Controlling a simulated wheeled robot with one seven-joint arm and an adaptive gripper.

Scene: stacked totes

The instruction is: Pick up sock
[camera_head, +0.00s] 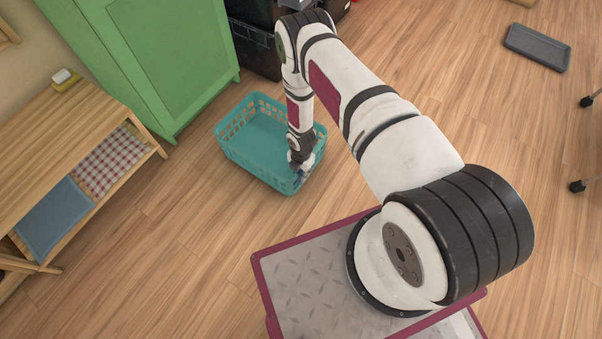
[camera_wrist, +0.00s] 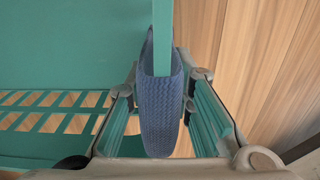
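A blue knitted sock (camera_wrist: 160,110) shows in the wrist view at the rim of the teal basket. The rim strip runs over its upper part, and its lower part covers the rim. My gripper (camera_wrist: 163,112) is open, with one finger on each side of the sock and a gap to each finger. In the head view my gripper (camera_head: 303,164) is low at the right front corner of the teal basket (camera_head: 240,160). A small bit of blue shows by the fingers there, mostly hidden by the gripper.
The basket stands on the wooden floor and looks empty otherwise. A green cabinet (camera_head: 150,55) and dark totes (camera_head: 255,45) stand behind it. A wooden bench (camera_head: 60,140) with cloths is at the left. A grey tray (camera_head: 538,46) lies far right. Floor right of the basket is clear.

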